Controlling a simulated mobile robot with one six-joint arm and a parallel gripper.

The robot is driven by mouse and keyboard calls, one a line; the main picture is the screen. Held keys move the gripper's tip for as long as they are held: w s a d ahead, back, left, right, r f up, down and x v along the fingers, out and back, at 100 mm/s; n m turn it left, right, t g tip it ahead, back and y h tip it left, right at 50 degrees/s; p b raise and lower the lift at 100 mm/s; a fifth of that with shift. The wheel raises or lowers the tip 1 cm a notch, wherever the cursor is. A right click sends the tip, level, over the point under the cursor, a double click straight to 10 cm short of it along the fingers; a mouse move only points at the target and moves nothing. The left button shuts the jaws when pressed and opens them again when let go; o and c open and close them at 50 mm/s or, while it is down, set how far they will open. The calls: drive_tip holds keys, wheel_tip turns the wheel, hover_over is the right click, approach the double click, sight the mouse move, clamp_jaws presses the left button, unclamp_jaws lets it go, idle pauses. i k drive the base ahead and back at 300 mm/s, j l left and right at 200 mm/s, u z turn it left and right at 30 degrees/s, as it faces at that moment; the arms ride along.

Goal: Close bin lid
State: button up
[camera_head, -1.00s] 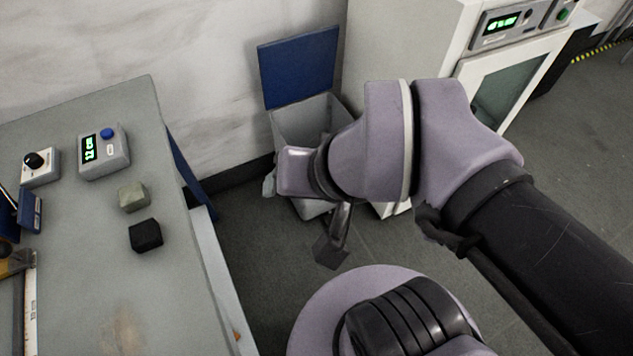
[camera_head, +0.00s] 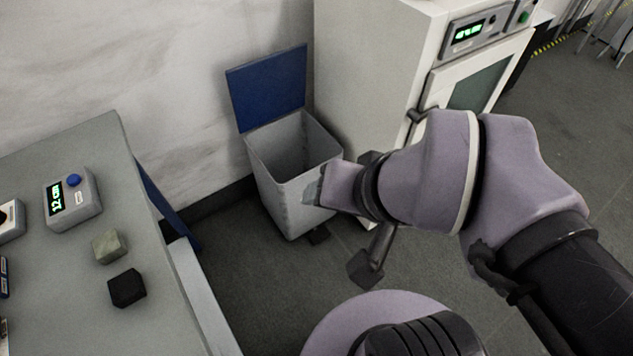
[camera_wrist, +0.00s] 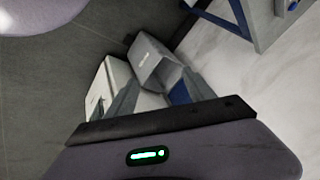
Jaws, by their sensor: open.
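The bin (camera_head: 290,185) is a light grey, open-topped box on the floor by the wall. Its blue lid (camera_head: 268,88) stands raised at the back, so the bin is open. In the head view my wrist is just right of the bin, overlapping its right edge; I cannot tell whether they touch. The wrist view shows the bin (camera_wrist: 152,62) beyond my gripper (camera_wrist: 160,78), with a little of the blue lid (camera_wrist: 180,94) between the fingers. My gripper's fingers are apart with nothing held between them.
A white cabinet (camera_head: 365,75) with a green display stands right of the bin, close to it. A grey table (camera_head: 70,290) at left carries a device with a blue knob (camera_head: 72,200), a grey-green cube (camera_head: 109,246) and a black cube (camera_head: 127,288). Floor (camera_head: 245,270) between table and arm is clear.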

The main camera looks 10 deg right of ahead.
sight(263, 90)
drive_tip(key=i+l+u, duration=0.15)
drive_tip(key=i, duration=0.6)
drive_tip(key=i+l+u, duration=0.15)
drive_tip(key=i, duration=0.6)
